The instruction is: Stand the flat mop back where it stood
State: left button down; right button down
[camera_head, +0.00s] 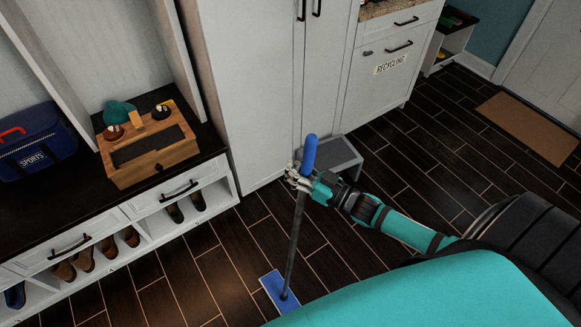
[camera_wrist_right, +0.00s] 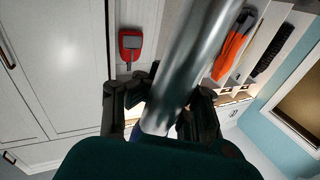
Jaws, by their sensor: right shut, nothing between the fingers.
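The flat mop (camera_head: 292,240) stands nearly upright on the dark floor, leaning slightly. It has a blue grip (camera_head: 310,152) at the top, a grey pole, and a blue flat head (camera_head: 277,290) on the floor, partly hidden by my teal body. My right gripper (camera_head: 297,178) is at the pole just below the blue grip. It is shut with nothing held between its fingers. In the right wrist view the metal pole (camera_wrist_right: 190,70) crosses close in front of the fingers (camera_wrist_right: 158,105) and hides part of them. My left gripper is not in view.
A grey step stool (camera_head: 338,155) stands just behind my right gripper, before tall white cabinets (camera_head: 255,80). A bench at left holds a wooden box (camera_head: 150,165) and a blue sports bag (camera_head: 35,145), with shoes below. Open floor lies right, towards a brown doormat (camera_head: 528,128).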

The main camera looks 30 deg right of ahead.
jog(key=c, duration=1.4)
grip_release()
jog(key=v, duration=1.2)
